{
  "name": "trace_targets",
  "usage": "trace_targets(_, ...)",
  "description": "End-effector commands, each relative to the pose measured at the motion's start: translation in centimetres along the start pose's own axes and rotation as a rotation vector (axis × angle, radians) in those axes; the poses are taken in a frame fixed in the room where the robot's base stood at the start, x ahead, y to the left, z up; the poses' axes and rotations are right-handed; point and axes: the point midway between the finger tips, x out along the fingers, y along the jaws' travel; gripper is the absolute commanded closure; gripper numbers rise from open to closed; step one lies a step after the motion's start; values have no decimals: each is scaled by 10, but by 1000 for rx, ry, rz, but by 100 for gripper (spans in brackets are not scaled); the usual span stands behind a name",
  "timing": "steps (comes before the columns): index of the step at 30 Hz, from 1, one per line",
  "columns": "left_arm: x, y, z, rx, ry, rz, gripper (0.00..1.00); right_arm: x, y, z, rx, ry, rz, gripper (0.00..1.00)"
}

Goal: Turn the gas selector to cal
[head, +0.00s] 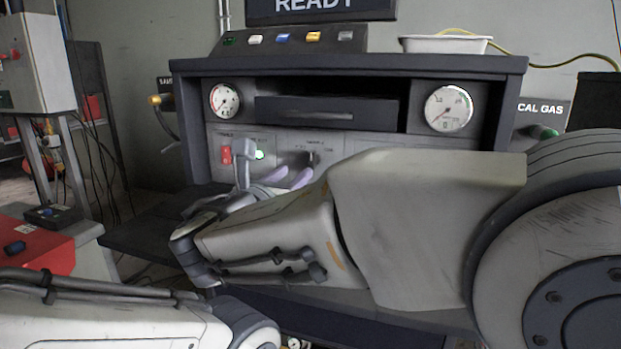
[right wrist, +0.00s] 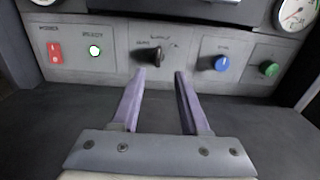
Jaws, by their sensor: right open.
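The gas selector (right wrist: 151,57) is a dark knob on the grey front panel, with small labels around it that I cannot read clearly. It also shows in the head view (head: 314,158), just beyond the fingertips. My right gripper (right wrist: 160,74) is open and empty, its two pale purple fingers pointing at the panel. The knob lies between the finger lines, nearer the left finger; contact cannot be told. In the head view the right gripper (head: 296,172) is partly hidden by my own forearm. My left gripper is out of view.
On the panel are a red switch (right wrist: 54,52), a lit green-white button (right wrist: 95,51), a blue knob (right wrist: 221,63) and a green knob (right wrist: 269,68). Two gauges (head: 225,100) (head: 448,108) sit above. A dark shelf lies below the panel.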

Motion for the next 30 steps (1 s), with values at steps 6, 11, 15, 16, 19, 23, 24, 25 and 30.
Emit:
trace_targets(6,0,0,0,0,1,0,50,29,1,0,-2,-1,-1,55)
trace_targets(11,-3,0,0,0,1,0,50,60,1,1,-2,0,-1,55)
trace_targets(15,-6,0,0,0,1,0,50,83,1,1,-2,0,-1,55)
trace_targets(16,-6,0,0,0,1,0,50,87,1,1,-2,1,-1,55)
trace_targets(19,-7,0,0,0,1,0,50,96,0,0,0,1,-1,55)
trace_targets(23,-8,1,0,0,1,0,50,103,0,0,0,1,-1,55)
trace_targets(24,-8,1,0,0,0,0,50,103,0,0,0,1,0,55)
trace_targets(25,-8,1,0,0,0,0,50,103,0,0,0,1,0,55)
trace_targets(30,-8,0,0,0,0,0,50,103,0,0,0,1,0,55)
